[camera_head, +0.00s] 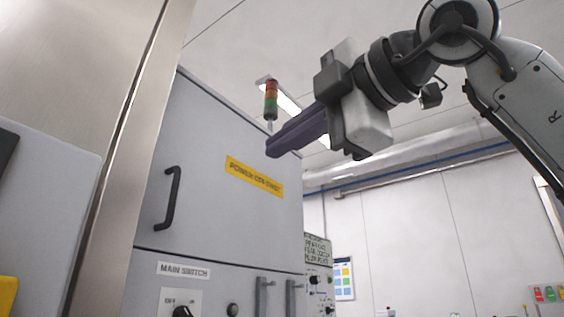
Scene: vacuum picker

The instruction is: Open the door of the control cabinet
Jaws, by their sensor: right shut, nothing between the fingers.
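The control cabinet (215,215) is a grey box left of centre, with a yellow label on its upper door. The door (215,130) looks shut against its frame. A dark bar handle (172,198) stands upright near the door's left edge. My right gripper (272,150) is shut and empty, raised in front of the cabinet's upper right, with its fingers pointing left. It is well to the right of the handle and apart from it. My left gripper is not in view.
Below the door are a "MAIN SWITCH" label (184,271), a rotary switch (182,312) and two grey handles (263,296). A metal column (130,130) stands close on the left. A signal light (271,100) rises behind the cabinet. The right side shows open room before a wall.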

